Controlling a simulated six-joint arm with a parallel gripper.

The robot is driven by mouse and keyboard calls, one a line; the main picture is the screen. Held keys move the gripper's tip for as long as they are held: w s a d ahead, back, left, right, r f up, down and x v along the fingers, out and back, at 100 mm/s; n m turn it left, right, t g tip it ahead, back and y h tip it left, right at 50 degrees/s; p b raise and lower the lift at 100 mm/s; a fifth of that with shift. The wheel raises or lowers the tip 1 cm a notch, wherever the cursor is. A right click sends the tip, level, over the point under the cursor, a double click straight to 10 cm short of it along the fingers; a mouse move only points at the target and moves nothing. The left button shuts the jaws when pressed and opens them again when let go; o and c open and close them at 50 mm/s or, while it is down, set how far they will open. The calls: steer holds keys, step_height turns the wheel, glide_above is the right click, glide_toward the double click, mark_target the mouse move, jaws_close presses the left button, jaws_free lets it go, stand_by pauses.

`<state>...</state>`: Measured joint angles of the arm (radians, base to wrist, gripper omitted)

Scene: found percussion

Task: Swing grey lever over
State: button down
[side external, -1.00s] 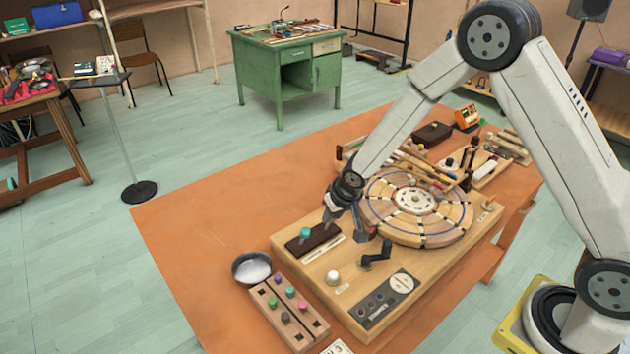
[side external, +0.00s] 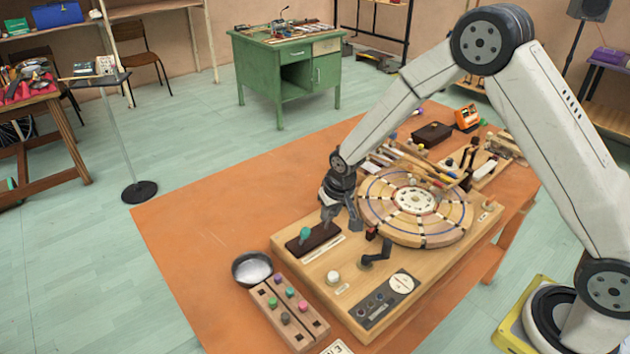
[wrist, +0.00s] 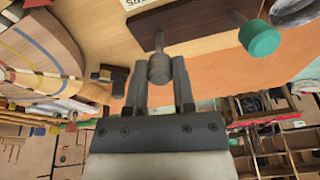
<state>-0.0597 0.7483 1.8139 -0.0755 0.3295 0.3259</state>
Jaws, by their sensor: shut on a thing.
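A dark brown lever block (side external: 318,238) sits on the left part of the wooden board. The grey lever (wrist: 159,68) shows in the wrist view as a short stem with a rounded grey knob, standing at one end of this block (wrist: 190,22). My gripper (wrist: 160,72) has a finger on each side of the grey knob and is shut on it. In the side view my gripper (side external: 341,212) is low over the block's far end and largely hides the grey lever. A second lever with a green knob (side external: 305,233) stands at the near end; it also shows in the wrist view (wrist: 260,38).
A round segmented wooden disc (side external: 418,205) lies close to the right of my gripper. A black crank (side external: 377,252) and a white knob (side external: 333,277) are in front. A bowl (side external: 252,268) and a peg block (side external: 288,310) stand left. The orange table (side external: 215,235) is clear at far left.

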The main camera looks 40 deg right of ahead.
steer(key=shift+w, duration=0.15)
steer(key=shift+w+g, duration=0.5)
steer(key=shift+g, duration=0.4)
steer(key=shift+w+g, duration=0.5)
steer(key=shift+g, duration=0.4)
steer(key=shift+w+f+g, duration=0.1)
steer(key=shift+w+g, duration=0.65)
steer(key=shift+g, duration=0.55)
steer(key=shift+c, duration=2.2)
jaws_free()
steer(key=v, duration=0.7)
steer(key=shift+w+r, duration=0.25)
steer(key=shift+r, duration=0.1)
